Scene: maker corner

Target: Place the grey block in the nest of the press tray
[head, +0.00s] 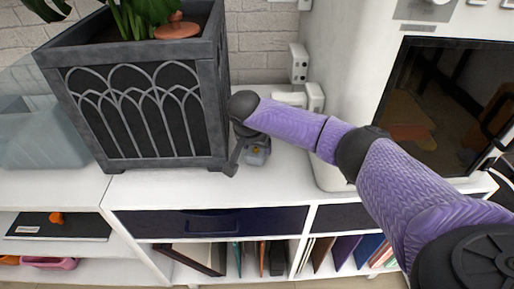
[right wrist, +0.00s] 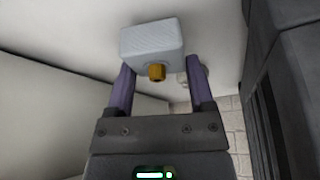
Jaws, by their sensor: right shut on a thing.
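My right gripper (head: 249,152) is just right of the dark planter, low over the white cabinet top. In the right wrist view, its two purple fingers (right wrist: 160,75) are apart, and it is shut on a grey block (right wrist: 150,38) at the fingertips. The block has a brass-coloured knob (right wrist: 156,72) on the side facing the camera. In the head view, the block (head: 257,156) shows small, partly hidden by the gripper. Whether it touches the cabinet top is unclear. I cannot make out the press tray or its nest. My left gripper is not in view.
The planter (head: 140,110) stands close left of the gripper. A white machine with a dark door (head: 440,105) stands to the right. White cabinet top (head: 290,175) shows between them. A wall socket (head: 298,62) is behind. A translucent bin (head: 40,135) is far left.

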